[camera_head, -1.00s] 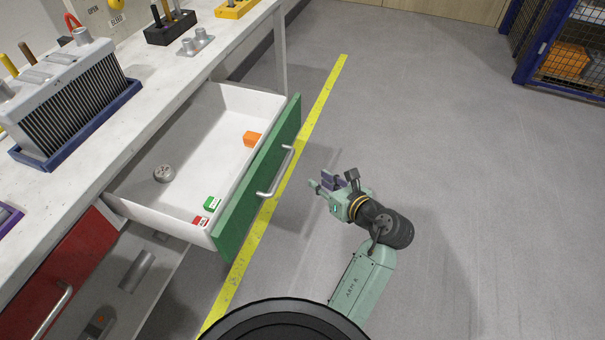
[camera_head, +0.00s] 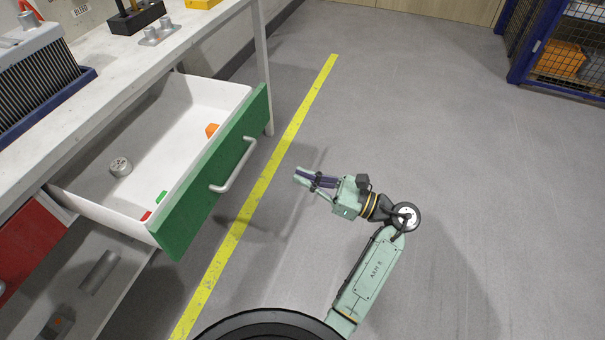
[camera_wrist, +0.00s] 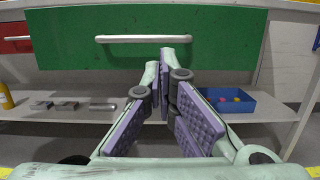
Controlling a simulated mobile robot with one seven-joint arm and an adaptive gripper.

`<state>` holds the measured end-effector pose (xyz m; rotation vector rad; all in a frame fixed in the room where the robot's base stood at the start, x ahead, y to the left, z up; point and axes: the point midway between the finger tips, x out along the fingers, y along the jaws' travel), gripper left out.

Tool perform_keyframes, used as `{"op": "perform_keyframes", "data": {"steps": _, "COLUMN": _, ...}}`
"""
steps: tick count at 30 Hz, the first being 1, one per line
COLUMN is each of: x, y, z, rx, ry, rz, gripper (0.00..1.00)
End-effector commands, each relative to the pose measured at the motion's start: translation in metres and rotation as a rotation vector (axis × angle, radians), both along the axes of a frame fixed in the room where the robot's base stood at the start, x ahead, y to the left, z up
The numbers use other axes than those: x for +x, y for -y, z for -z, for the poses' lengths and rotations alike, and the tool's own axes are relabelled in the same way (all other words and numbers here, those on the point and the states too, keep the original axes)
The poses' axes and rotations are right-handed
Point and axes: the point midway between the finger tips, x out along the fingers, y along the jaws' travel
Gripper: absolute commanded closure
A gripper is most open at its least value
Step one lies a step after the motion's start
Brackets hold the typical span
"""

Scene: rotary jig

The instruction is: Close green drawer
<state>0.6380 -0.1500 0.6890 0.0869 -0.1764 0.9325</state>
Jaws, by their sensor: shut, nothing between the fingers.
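The green drawer (camera_head: 208,185) is pulled well out from under the white workbench, with its silver bar handle (camera_head: 235,168) on the front. Inside its white tray lie a round metal part (camera_head: 120,166), an orange block (camera_head: 212,130), and small green and red pieces near the front corner. My gripper (camera_head: 300,177) is to the right of the drawer front, apart from it, and points toward it. In the wrist view the gripper (camera_wrist: 164,62) is shut and empty, its purple-padded fingers meeting below the silver handle (camera_wrist: 143,39). The green front (camera_wrist: 225,42) fills the upper part of that view.
A red drawer (camera_head: 28,245) sits to the left of the green one. A lower shelf (camera_head: 95,300) holds metal parts, and a blue bin (camera_wrist: 228,101) stands on it. The grey floor around my arm is clear, with a yellow line (camera_head: 262,185) along the bench. A blue mesh cage (camera_head: 560,45) stands far right.

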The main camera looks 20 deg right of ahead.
Motion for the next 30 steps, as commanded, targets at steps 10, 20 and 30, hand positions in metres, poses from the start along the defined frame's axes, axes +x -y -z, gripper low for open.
{"op": "perform_keyframes", "data": {"steps": 10, "x": 0.043, "y": -0.06, "z": -0.018, "rx": 0.0, "ry": -0.003, "rz": -0.004, "gripper": 1.0}}
{"op": "perform_keyframes", "data": {"steps": 20, "x": 0.063, "y": -0.085, "z": -0.021, "rx": 0.0, "ry": -0.002, "rz": 0.001, "gripper": 1.0}}
{"op": "perform_keyframes", "data": {"steps": 30, "x": 0.064, "y": -0.087, "z": -0.02, "rx": 0.0, "ry": -0.002, "rz": 0.001, "gripper": 1.0}}
